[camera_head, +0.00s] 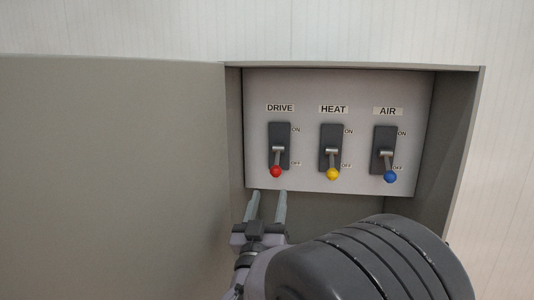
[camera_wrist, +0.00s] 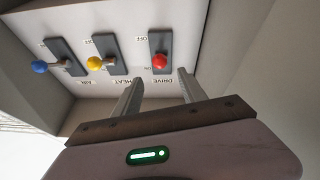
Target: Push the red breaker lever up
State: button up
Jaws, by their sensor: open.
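The red breaker lever (camera_head: 276,171) is the left one of three on the panel, under the label DRIVE. Its red knob hangs down beside the OFF mark. In the wrist view the red knob (camera_wrist: 159,62) shows beyond and between my fingertips. My gripper (camera_head: 268,193) is open and empty. Its two fingers point up at the panel, just below the red knob in the head view. In the wrist view my gripper (camera_wrist: 160,76) has its fingers spread to either side, and no contact with the knob shows.
The yellow HEAT lever (camera_head: 333,174) and the blue AIR lever (camera_head: 390,177) stand to the right, both down at OFF. The panel (camera_head: 300,90) sits recessed in a grey box with side walls (camera_head: 457,130). A wide grey door or panel (camera_head: 110,170) fills the left.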

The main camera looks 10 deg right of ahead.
aim_at(278, 159)
jog(key=p+x, duration=0.4)
jog(key=x, duration=1.1)
jog(key=shift+f, duration=0.15)
grip_shut()
dwell(0.5)
